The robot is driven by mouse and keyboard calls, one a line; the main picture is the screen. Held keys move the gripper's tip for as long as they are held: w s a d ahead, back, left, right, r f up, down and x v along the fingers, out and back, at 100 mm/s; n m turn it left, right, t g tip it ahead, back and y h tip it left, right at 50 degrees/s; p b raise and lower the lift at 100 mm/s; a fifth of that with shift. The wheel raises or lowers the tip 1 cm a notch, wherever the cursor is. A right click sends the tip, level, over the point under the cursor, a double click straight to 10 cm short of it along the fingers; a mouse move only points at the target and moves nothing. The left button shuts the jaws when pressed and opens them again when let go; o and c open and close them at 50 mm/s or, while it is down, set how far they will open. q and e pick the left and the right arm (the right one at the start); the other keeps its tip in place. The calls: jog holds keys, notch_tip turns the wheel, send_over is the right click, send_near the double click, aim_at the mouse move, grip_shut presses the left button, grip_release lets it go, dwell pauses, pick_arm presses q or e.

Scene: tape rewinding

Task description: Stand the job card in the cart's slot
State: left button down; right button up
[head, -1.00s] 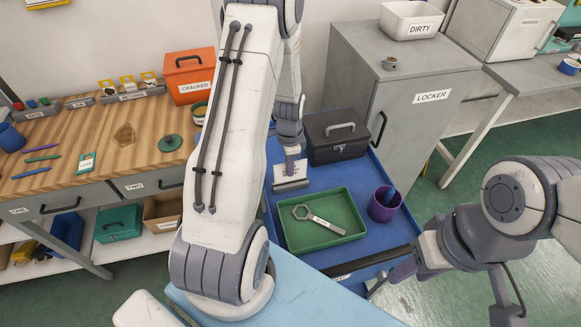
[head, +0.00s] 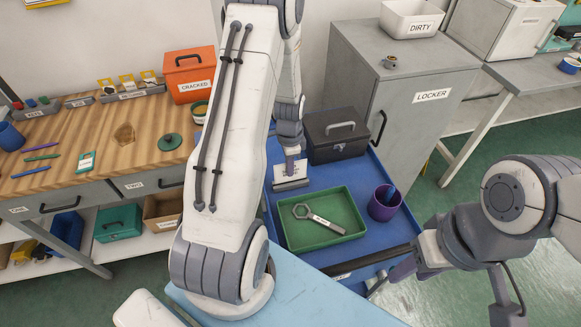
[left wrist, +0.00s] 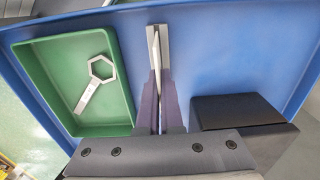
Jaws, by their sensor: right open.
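The job card is a thin white plate (left wrist: 156,48), seen nearly edge-on between the fingers of my left gripper (left wrist: 161,75) in the left wrist view. In the head view my left gripper (head: 291,163) points down at the back left of the blue cart top (head: 325,177), and part of the white card shows below it. The grey slot block (left wrist: 165,42) lies at the card's far end; whether the card is seated in it is unclear. My right gripper (head: 382,283) is open and empty by the cart's front right edge.
A green tray (head: 344,195) with a wrench (head: 322,221) lies on the cart in front of the slot. A dark box (head: 337,150) stands close behind and right. A purple cup (head: 379,209) is at the cart's right. The grey locker (head: 400,110) stands behind.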

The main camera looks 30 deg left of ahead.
pick_arm(q)
jog(key=shift+f+b, duration=0.65)
jog(key=shift+f, duration=0.3)
dwell(0.8)
dwell(0.3)
jog(key=c, duration=0.5)
grip_release()
jog(key=shift+r, duration=0.15)
jog(key=shift+r+p, duration=3.35)
jog(key=shift+r, duration=0.55)
